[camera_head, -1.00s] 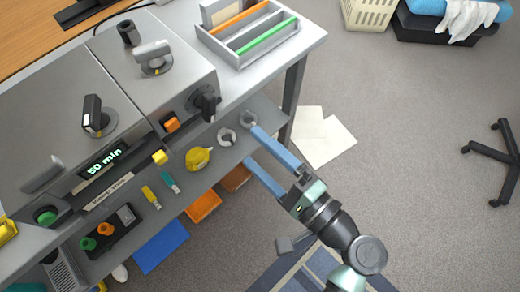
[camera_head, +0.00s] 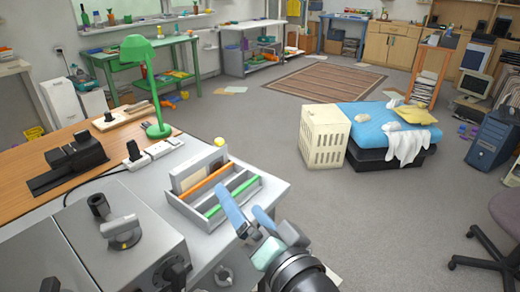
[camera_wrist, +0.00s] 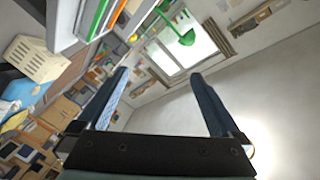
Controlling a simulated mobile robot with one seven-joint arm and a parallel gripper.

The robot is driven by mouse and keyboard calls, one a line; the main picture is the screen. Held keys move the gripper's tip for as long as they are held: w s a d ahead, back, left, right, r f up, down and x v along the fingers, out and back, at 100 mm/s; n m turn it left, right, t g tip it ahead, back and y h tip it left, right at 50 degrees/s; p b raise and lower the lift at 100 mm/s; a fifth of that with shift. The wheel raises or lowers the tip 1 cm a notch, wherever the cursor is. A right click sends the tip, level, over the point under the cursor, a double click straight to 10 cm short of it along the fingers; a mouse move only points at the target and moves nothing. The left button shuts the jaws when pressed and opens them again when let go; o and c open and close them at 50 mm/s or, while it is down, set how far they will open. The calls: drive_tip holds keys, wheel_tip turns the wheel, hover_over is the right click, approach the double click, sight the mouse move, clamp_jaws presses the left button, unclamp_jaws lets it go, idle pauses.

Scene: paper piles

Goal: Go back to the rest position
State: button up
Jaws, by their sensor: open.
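My gripper (camera_head: 248,212) is open and empty, with two blue fingers, in the lower middle of the head view. Its fingers point up and away, in front of the right end of the grey bench (camera_head: 270,198), near the tray with dividers. In the wrist view my gripper (camera_wrist: 160,95) shows its two fingers spread wide with nothing between them. The wrist camera looks up towards a wall and a window.
A grey divided tray (camera_head: 205,222) with an orange and a green strip sits on the bench beside my gripper. A green lamp (camera_head: 150,85) stands on the wooden desk. A cream crate (camera_head: 322,138) and a blue-topped box (camera_head: 375,125) stand on the floor.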

wheel_tip(320, 180, up, 21)
drive_tip(key=s+d+n+t+h, duration=0.1)
drive_tip(key=n+t+h, duration=0.25)
drive_tip(key=t, duration=0.35)
drive_tip(key=s+d+r+t+h, duration=0.1)
drive_tip(key=s+r+t+h, duration=0.15)
drive_tip(key=s+r, duration=0.4)
drive_tip(key=s+r+t+h, duration=0.2)
drive_tip(key=s+r+t, duration=0.15)
drive_tip(key=r, duration=0.55)
wheel_tip(320, 180, up, 22)
drive_tip(key=p, duration=2.3)
drive_tip(key=shift+w+d+n+g, duration=0.15)
drive_tip(key=shift+w+n+g, duration=0.15)
drive_tip(key=shift+w+n, duration=0.1)
drive_tip(key=shift+f, duration=0.1)
